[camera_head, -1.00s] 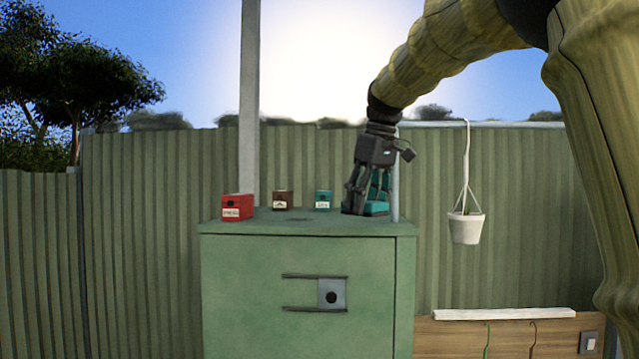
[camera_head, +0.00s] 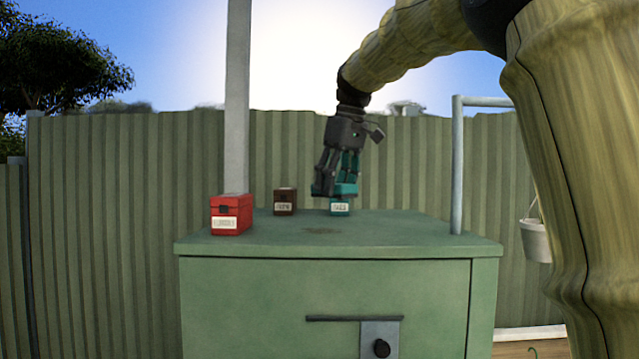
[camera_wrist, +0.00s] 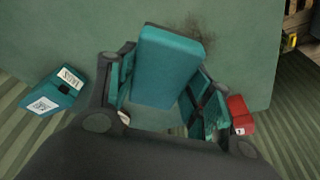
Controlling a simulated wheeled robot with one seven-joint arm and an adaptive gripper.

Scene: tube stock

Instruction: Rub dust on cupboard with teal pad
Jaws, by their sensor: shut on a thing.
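My gripper (camera_head: 336,188) is shut on the teal pad (camera_head: 346,189) and appears to hold it above the back part of the green cupboard's top (camera_head: 410,228). The pad also shows between the fingers in the wrist view (camera_wrist: 167,65). A dark dust patch (camera_head: 322,231) lies on the cupboard top, in front of and slightly left of the pad in the head view.
A teal box (camera_head: 340,209) stands behind the gripper, partly covered by the pad. A brown box (camera_head: 285,202) and a red box (camera_head: 231,215) stand to its left. A grey rail (camera_head: 457,165) rises at the right; a hanging pot (camera_head: 537,240) is beyond it.

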